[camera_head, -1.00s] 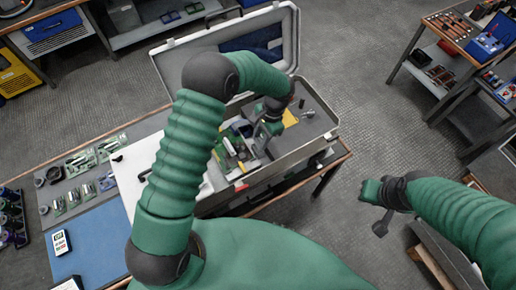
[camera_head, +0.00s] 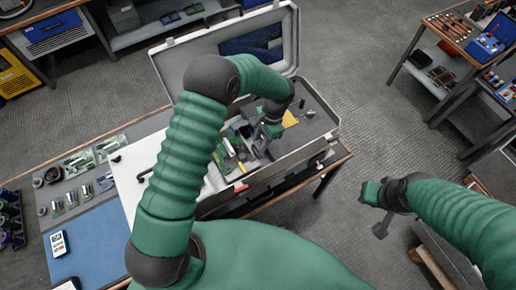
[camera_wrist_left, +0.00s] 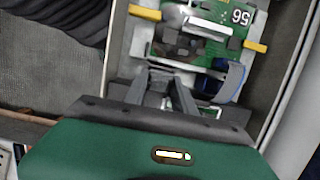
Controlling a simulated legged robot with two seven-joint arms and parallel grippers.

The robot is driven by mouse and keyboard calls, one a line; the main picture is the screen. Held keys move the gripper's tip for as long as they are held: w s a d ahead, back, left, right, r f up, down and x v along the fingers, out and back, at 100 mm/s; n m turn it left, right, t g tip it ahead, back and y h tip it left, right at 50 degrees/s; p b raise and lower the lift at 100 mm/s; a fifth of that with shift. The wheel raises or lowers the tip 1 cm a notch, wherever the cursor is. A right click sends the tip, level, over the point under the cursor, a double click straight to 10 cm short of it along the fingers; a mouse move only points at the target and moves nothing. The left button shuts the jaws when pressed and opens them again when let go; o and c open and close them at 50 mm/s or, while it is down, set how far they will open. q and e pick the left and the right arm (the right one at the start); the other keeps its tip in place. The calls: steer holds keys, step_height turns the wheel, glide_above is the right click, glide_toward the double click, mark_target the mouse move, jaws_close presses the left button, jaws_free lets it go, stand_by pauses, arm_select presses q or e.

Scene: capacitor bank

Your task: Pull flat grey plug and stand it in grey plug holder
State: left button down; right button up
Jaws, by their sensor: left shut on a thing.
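My left gripper (camera_head: 262,138) reaches down into the open grey case from above. In the left wrist view its two dark fingers (camera_wrist_left: 166,98) are close together on a small grey piece, which looks like the flat grey plug but is mostly hidden between the fingers. The fingers are beside the near edge of a green circuit board (camera_wrist_left: 190,45) marked 56. I cannot pick out the grey plug holder for certain. My right gripper (camera_head: 372,192) hangs over the floor at the right, clear of the case; its jaws are too small to judge.
The case (camera_head: 285,165) has raised walls around the gripper, and its open lid (camera_head: 185,60) stands behind. In the left wrist view, yellow clips (camera_wrist_left: 145,13) and a blue curved part (camera_wrist_left: 233,80) are close to the board. A blue mat (camera_head: 95,245) lies at the left.

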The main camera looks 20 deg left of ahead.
arm_select(q)
steer(key=shift+f+b, duration=0.3)
steer(key=shift+f, duration=0.2)
steer(key=c, duration=1.5)
jaws_free()
steer(key=shift+s, duration=0.1)
steer(key=o, duration=0.5)
steer(key=shift+o, duration=0.3)
steer(key=shift+f, duration=0.15)
steer(key=shift+a, duration=0.1)
